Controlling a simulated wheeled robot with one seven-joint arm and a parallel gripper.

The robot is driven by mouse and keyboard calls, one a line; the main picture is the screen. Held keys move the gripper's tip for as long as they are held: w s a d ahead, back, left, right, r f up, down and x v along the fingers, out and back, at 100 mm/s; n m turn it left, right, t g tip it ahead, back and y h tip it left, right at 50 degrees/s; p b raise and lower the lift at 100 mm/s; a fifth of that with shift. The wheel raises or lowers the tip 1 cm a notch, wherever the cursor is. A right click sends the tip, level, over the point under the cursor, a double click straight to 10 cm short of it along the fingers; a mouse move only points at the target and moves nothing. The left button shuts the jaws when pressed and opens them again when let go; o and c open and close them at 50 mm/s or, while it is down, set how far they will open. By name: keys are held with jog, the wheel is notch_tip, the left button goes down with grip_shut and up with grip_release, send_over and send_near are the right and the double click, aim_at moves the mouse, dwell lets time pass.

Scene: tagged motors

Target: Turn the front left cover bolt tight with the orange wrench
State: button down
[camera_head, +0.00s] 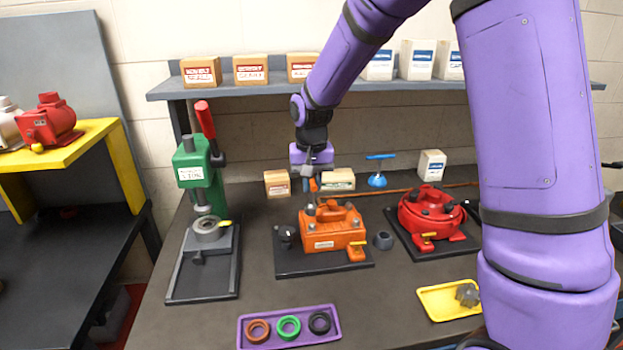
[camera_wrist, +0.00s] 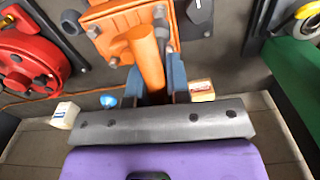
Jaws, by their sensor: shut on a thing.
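The orange motor (camera_head: 340,232) sits on a dark base plate in the middle of the bench. My gripper (camera_head: 311,178) is above its back left part, shut on the orange wrench (camera_head: 313,186). In the wrist view, the wrench handle (camera_wrist: 147,60) is between the two fingers of my gripper (camera_wrist: 156,80). The motor cover (camera_wrist: 117,20) lies beyond it with several grey bolts, including one at the upper right (camera_wrist: 159,12). The handle hides part of the cover. I cannot tell whether the wrench sits on a bolt.
A green press (camera_head: 205,185) stands left, and a red motor (camera_head: 430,213) right. A purple tray (camera_head: 290,343) with rings and a yellow tray (camera_head: 435,305) with a grey part lie in front. Boxes and a blue-handled tool (camera_head: 377,180) stand behind, under a shelf (camera_head: 240,88).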

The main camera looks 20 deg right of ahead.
aim_at(312, 204)
jog(key=n, duration=0.5)
jog(key=shift+f, duration=0.25)
jog(key=n, duration=0.4)
jog(key=shift+f+n, duration=0.25)
jog(key=shift+n, duration=0.05)
jog(key=n, duration=0.5)
jog(key=shift+f, duration=0.25)
jog(key=n, duration=0.5)
jog(key=shift+f, duration=0.3)
jog(key=shift+f, duration=0.1)
jog(key=shift+f, duration=1.1)
